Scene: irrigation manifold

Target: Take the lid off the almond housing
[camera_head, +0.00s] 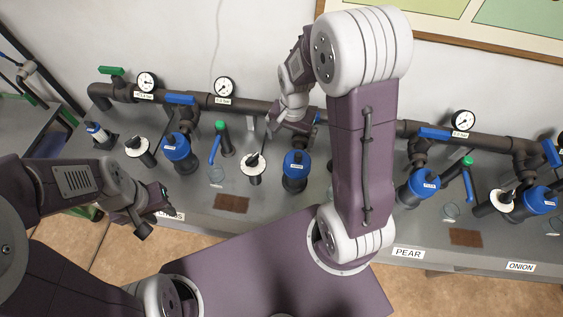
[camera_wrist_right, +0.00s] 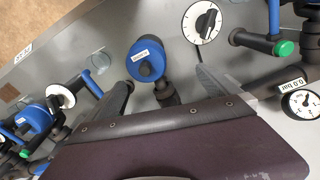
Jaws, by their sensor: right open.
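Several blue-lidded filter housings stand along the bench, each with a small white label too small to read, so I cannot tell by name which is almond. One housing (camera_head: 295,170) stands just in front of my right gripper (camera_head: 296,130). In the right wrist view, a blue lid (camera_wrist_right: 147,50) with a white label and dark centre knob lies just beyond the open fingers of my right gripper (camera_wrist_right: 165,77), apart from them. My left gripper (camera_head: 150,212) hangs empty over the front left of the bench; its finger opening is unclear.
A dark pipe (camera_head: 240,104) with gauges and blue valve handles runs along the wall. A white dial (camera_head: 252,164) and a green-capped post (camera_head: 222,135) stand left of the nearest housing. PEAR (camera_head: 408,253) and ONION (camera_head: 520,267) signs mark the bench front. My right arm hides part of the bench.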

